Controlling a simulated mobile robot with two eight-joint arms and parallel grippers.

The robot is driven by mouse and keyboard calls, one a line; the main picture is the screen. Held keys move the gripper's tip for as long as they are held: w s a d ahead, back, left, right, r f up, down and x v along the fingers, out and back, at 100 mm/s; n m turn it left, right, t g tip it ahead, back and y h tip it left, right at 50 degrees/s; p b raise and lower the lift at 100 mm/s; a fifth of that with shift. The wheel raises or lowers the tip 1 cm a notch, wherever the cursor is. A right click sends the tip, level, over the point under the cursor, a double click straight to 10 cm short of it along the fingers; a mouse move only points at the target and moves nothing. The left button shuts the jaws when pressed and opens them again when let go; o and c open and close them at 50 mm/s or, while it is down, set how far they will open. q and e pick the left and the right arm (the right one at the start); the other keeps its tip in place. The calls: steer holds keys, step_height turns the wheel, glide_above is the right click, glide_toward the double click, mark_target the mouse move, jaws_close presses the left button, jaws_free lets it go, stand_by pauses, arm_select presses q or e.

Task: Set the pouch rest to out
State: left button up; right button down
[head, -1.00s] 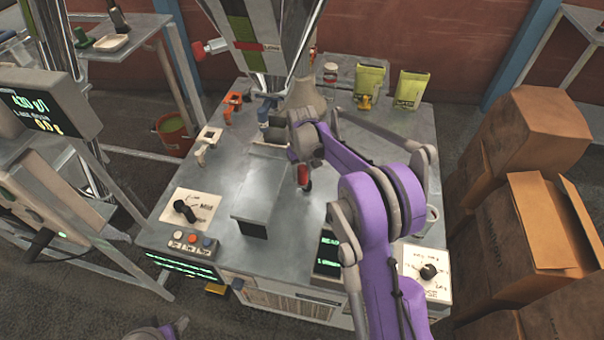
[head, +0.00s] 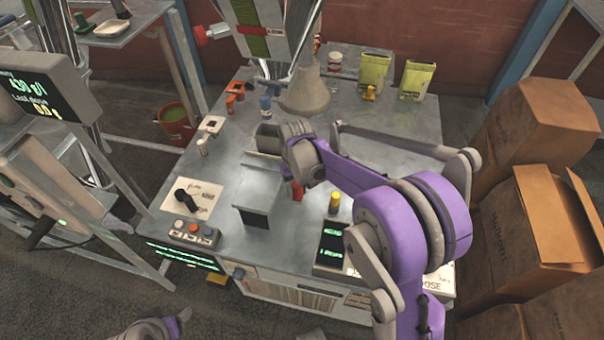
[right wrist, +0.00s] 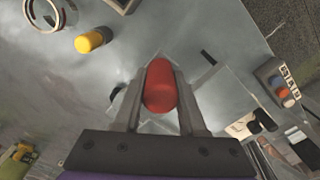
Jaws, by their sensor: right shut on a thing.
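The pouch rest looks like the grey plate (head: 262,197) with a dark front end, standing at the middle of the machine's top in the head view. The plate also shows right of the fingers in the right wrist view (right wrist: 228,92). A red handle (head: 297,190) is at the plate's right side. My right gripper (right wrist: 160,92) is shut on the red handle (right wrist: 160,88), with a finger on each side of it. In the head view my right arm hides most of the fingers. Only a piece of my left arm shows at the bottom edge.
A yellow knob (head: 335,201) stands right of the red handle, near a dark display (head: 331,245). A black selector switch (head: 186,197) and a button box (head: 194,233) are at the left. Green pouches (head: 416,79) stand at the back right. Cardboard boxes (head: 540,240) stand beyond the right side.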

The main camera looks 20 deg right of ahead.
steer(key=s+a, duration=0.7)
steer(key=s, duration=0.3)
steer(key=shift+a+b, duration=0.2)
steer(key=shift+b, duration=0.1)
steer(key=c, duration=0.9)
jaws_free()
steer(key=o, duration=0.4)
steer(key=shift+a, duration=0.1)
step_height(320, 180, up, 11)
steer(key=shift+f+p, duration=0.1)
steer(key=shift+p, duration=0.7)
